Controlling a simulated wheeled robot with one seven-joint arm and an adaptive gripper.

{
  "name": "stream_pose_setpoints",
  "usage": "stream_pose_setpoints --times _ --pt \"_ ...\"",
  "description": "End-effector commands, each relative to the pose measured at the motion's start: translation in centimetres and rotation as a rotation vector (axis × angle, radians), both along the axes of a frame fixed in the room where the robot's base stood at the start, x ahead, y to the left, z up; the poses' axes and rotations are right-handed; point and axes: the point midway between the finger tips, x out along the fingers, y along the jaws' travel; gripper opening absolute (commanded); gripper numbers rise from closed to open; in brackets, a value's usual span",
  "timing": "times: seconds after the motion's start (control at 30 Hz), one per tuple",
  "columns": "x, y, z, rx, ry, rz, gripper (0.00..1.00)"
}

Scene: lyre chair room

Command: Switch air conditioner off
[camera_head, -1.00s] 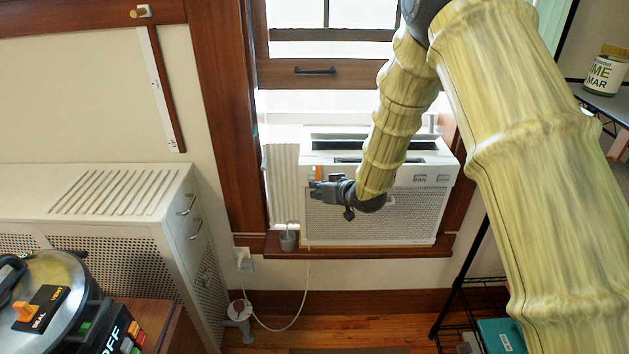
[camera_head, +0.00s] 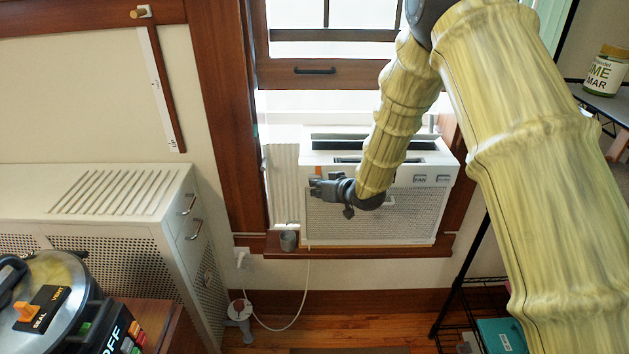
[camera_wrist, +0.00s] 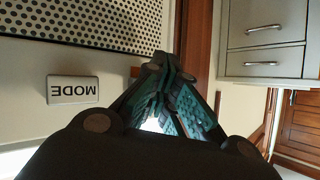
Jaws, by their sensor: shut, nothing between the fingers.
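The air conditioner (camera_head: 420,215) is a white window unit with a perforated front, sitting in the window frame on the sill. Buttons marked FAN (camera_head: 420,179) and another whose label is too small to read (camera_head: 443,178) show on the right of its upper front. An orange piece (camera_head: 318,171) shows at the left of that strip, partly behind my gripper. My gripper (camera_head: 313,187) is in front of the unit's left part, its fingers pointing left. In the wrist view the fingers (camera_wrist: 165,75) are closed together and empty, beside a MODE button (camera_wrist: 73,90) on the white panel.
A white cabinet (camera_head: 110,190) with drawers stands at the left. A small grey cup (camera_head: 288,241) sits on the sill left of the unit. A white cord (camera_head: 305,290) hangs below the sill. A pressure cooker (camera_head: 50,290) is at lower left, and a dark rack (camera_head: 458,300) at lower right.

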Motion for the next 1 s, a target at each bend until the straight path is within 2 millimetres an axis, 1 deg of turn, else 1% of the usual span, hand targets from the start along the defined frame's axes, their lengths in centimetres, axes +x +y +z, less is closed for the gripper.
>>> stream_pose_setpoints --times 0.3,0.7,1.0 --pt "-0.1 0.0 0.0 0.001 -0.001 0.000 0.00" --pt "-1.6 0.0 0.0 0.001 0.001 0.000 0.00" --pt "-1.7 0.0 0.0 0.001 -0.001 0.000 0.00"
